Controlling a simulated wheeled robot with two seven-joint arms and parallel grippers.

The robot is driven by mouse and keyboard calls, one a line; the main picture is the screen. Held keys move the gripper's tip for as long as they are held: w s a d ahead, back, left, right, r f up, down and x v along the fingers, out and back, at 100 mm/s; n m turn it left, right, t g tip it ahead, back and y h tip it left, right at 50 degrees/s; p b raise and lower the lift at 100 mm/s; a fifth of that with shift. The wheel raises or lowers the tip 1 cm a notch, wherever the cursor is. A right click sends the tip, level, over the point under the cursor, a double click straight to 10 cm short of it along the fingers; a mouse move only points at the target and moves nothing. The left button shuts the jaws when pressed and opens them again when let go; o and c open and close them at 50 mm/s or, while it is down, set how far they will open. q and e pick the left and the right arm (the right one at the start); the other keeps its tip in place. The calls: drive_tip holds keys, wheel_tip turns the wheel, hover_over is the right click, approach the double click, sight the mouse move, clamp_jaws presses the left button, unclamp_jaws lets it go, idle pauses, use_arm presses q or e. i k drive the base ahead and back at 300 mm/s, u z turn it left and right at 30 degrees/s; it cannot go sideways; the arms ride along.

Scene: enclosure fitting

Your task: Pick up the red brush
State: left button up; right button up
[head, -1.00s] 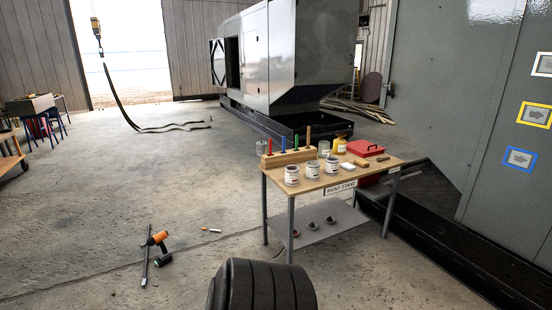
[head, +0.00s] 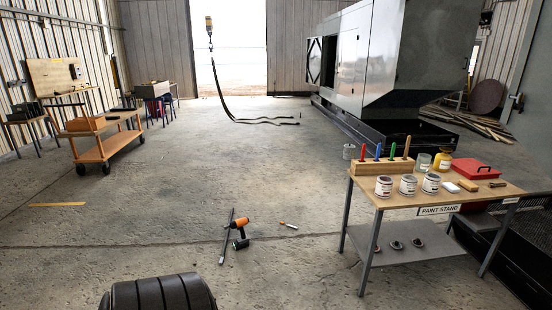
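The red brush (head: 362,153) shows as an upright red handle in the wooden holder block (head: 382,168) on the paint stand (head: 460,199). It is the leftmost of several handles there, with a blue, a green and a plain wood one to its right. Its lower part is hidden in the block. Neither of my grippers is in view.
Paint cans (head: 408,185) stand before the holder; a yellow jar (head: 443,161) and red box (head: 475,171) stand behind. A drill (head: 238,227) and a bar (head: 227,237) lie on the floor left of the stand. An orange cart (head: 100,148) stands far left.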

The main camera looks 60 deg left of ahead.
sight(363, 150)
drive_tip(key=u, duration=1.65)
drive_tip(key=i, duration=3.1)
drive_tip(key=z, duration=4.2)
drive_tip(key=k, duration=0.55)
drive_tip(key=u, duration=1.65)
